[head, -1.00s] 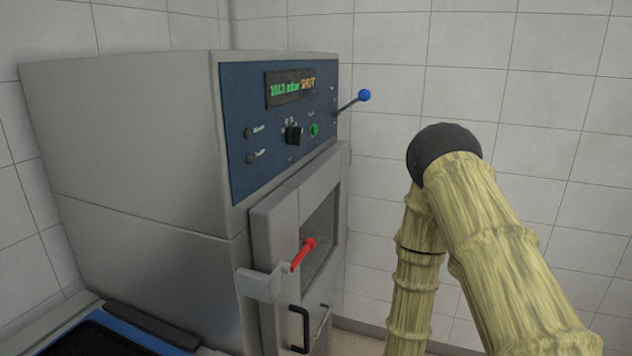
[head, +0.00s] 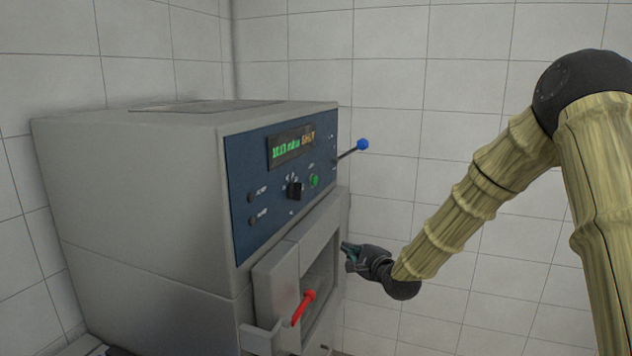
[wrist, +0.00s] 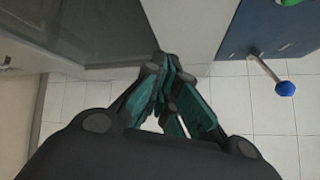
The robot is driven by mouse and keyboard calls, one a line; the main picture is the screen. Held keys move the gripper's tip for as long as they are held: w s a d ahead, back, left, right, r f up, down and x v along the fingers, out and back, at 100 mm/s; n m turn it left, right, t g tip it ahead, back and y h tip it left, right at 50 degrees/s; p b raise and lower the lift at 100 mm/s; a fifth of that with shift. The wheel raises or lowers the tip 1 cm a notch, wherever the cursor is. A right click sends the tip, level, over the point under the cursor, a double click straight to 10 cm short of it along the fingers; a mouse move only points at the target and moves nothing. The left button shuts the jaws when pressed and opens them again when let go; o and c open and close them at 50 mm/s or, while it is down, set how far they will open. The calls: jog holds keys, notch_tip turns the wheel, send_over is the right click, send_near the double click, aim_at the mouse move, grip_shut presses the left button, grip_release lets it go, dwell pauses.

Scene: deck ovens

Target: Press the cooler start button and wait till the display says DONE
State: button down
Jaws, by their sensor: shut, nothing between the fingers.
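The cooler (head: 150,190) is a grey cabinet with a blue control panel (head: 262,220). Its display (head: 291,147) shows green digits and an amber word; the text is blurred now and read "1013 mbar SHUT" a second ago. A green button (head: 314,181) sits right of a black knob (head: 294,190); its edge also shows at the top of the wrist view (wrist: 288,2). My gripper (head: 347,250) is shut and empty, below and right of the green button, apart from the panel, near the door's right side. In the wrist view its fingertips (wrist: 165,62) are together.
A blue-tipped lever (head: 362,145) sticks out at the panel's right edge. A red handle (head: 303,307) stands out on the door (head: 275,290) below the panel.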

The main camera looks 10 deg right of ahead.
aim_at(314, 180)
jog(key=w+d+r+m+t+p, duration=0.1)
jog(key=r, duration=0.7)
jog(key=w+d+r+m+t, duration=0.1)
jog(key=w+d+r+m, duration=0.1)
jog(key=r, duration=0.6)
jog(key=shift+w+d+r+t+p, duration=0.15)
jog(key=shift+r+t+p, duration=0.15)
jog(key=shift+t+p, duration=0.1)
jog(key=w+a, duration=0.5)
jog(key=a, duration=0.2)
jog(key=shift+a+b, duration=0.15)
jog(key=shift+b, duration=0.2)
jog(key=shift+a, duration=0.15)
jog(key=shift+w+a, duration=0.2)
jog(key=shift+a, duration=0.05)
